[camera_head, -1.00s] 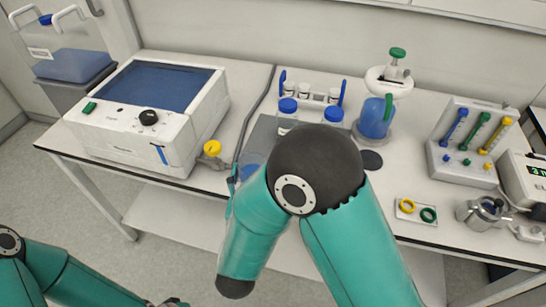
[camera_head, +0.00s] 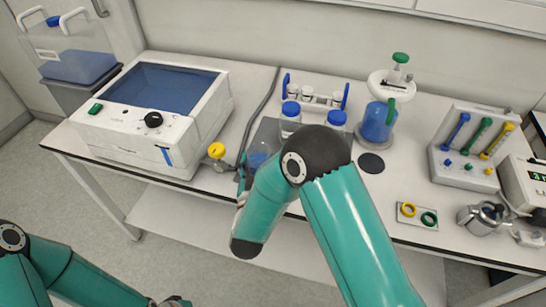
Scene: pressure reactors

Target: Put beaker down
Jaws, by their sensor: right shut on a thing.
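A clear beaker (camera_head: 258,156) with blue liquid is at the left part of the dark grey mat (camera_head: 266,134) on the bench. My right gripper (camera_head: 243,174) is shut on the beaker from its left front side. My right forearm hides part of the gripper. I cannot tell whether the beaker's base touches the mat. My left gripper (camera_head: 176,302) shows only in part at the bottom edge, low in front of the bench and far from the beaker; its jaws are unclear.
Two blue-capped bottles (camera_head: 291,113) stand behind my right elbow, before a rack of vials (camera_head: 315,94). A blue-filled flask (camera_head: 378,122) and a black disc (camera_head: 371,163) are right.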

